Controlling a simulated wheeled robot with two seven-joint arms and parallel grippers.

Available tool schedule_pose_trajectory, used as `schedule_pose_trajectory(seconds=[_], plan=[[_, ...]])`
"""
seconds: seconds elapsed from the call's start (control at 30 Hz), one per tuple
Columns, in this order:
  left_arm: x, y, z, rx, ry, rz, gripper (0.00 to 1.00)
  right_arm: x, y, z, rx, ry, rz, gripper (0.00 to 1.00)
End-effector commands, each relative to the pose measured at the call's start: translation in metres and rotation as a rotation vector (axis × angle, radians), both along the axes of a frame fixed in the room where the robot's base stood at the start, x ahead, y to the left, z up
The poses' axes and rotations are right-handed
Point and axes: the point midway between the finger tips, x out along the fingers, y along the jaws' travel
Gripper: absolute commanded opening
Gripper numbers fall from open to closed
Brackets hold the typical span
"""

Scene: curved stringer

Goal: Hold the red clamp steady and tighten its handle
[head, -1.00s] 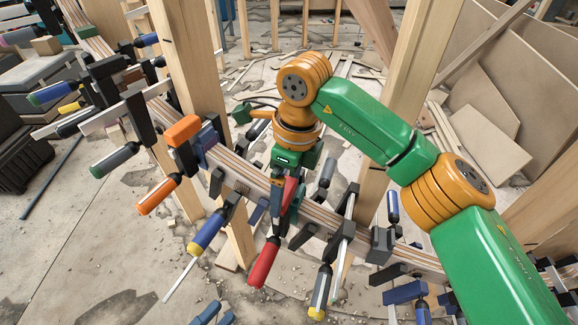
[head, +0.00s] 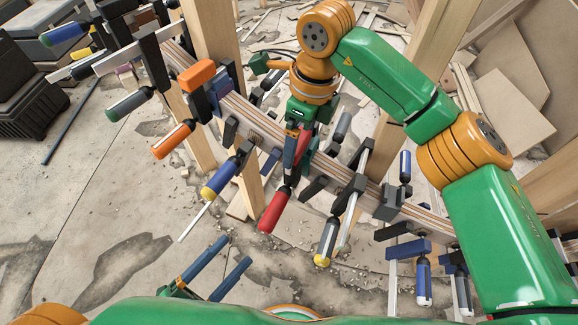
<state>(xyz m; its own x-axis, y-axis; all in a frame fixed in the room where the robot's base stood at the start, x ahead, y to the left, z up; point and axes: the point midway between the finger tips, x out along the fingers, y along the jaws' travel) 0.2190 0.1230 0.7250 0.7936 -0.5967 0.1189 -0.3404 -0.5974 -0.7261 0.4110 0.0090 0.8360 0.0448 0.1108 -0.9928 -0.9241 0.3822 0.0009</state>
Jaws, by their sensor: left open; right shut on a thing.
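The red clamp sits on the curved laminated stringer (head: 245,112), its red handle (head: 274,211) hanging down toward the lower left. My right gripper (head: 293,165) comes from above and is shut on the clamp's upper part, hiding much of it. The handle below it is free. My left gripper (head: 234,251) is open and empty, its two blue fingers pointing up and right. It is below and left of the red handle, apart from it.
Several other clamps line the stringer. A blue-handled clamp (head: 221,178) is left of the red one, and a yellow-ended clamp (head: 326,242) is right of it. An orange clamp (head: 173,139) is further left. Wooden posts (head: 212,40) stand behind. Bare floor lies below.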

Motion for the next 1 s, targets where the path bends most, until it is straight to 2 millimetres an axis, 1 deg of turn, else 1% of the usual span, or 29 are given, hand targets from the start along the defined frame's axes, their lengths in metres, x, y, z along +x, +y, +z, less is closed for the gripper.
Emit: schedule_pose_trajectory(seconds=[0.03,0.07,0.1,0.17,0.2,0.27,0.3,0.37,0.4,0.47,0.5,0.57,0.6,0.7,0.8,0.9,0.97,1.0], plan=[[0.001,-0.003,0.002,-0.173,0.125,0.0,0.66,0.0,0.0,0.0,0.001,-0.001,0.0,0.0],[0.002,-0.004,0.003,-0.304,0.218,-0.002,0.66,0.0,0.0,0.0,0.001,-0.001,0.0,0.0],[0.003,-0.007,0.004,-0.485,0.343,-0.007,0.66,0.0,0.0,0.0,0.001,-0.001,0.0,0.0],[0.004,-0.01,0.005,-0.761,0.523,-0.016,0.66,0.0,0.0,0.0,0.001,-0.001,0.0,0.0],[0.005,-0.012,0.006,-0.947,0.641,-0.024,0.66,0.0,0.0,0.0,0.001,-0.001,0.0,0.0],[0.006,-0.015,0.008,-1.232,0.81,-0.041,0.66,0.0,0.0,0.0,0.001,-0.001,0.0,0.0],[0.007,-0.018,0.008,-1.422,0.92,-0.054,0.66,0.0,0.0,0.0,0.001,-0.001,0.0,0.0],[0.008,-0.021,0.009,-1.715,1.076,-0.08,0.66,0.0,0.0,0.0,0.001,-0.001,0.0,0.0],[0.008,-0.024,0.01,-1.911,1.177,-0.102,0.66,0.0,0.0,0.0,0.001,-0.001,0.0,0.0],[0.009,-0.028,0.011,-2.201,1.316,-0.14,0.66,0.0,0.0,0.001,0.001,-0.001,0.0,0.0],[0.009,-0.03,0.012,-2.383,1.396,-0.169,0.66,0.0,0.0,0.001,0.001,-0.001,0.0,0.0],[0.009,-0.034,0.013,-2.632,1.502,-0.215,0.66,0.0,0.0,0.001,0.001,-0.001,0.0,0.0],[0.009,-0.036,0.013,2.683,-1.504,0.237,0.66,0.0,0.0,0.001,0.001,-0.001,0.0,0.0],[0.009,-0.039,0.015,2.438,-1.319,0.254,0.66,0.0,0.0,0.001,0.001,-0.001,0.0,0.0],[0.009,-0.042,0.015,2.299,-1.217,0.259,0.66,0.0,0.0,0.001,0.001,-0.001,0.0,0.0],[0.016,-0.045,0.015,2.252,-1.179,0.266,0.66,0.0,0.0,0.001,0.001,-0.001,0.0,0.0],[0.027,-0.048,0.016,2.248,-1.176,0.271,0.66,0.0,0.0,0.001,0.001,-0.001,0.0,0.0],[0.036,-0.052,0.017,2.246,-1.175,0.273,0.66,0.0,0.0,0.001,0.001,-0.001,0.0,0.0]])
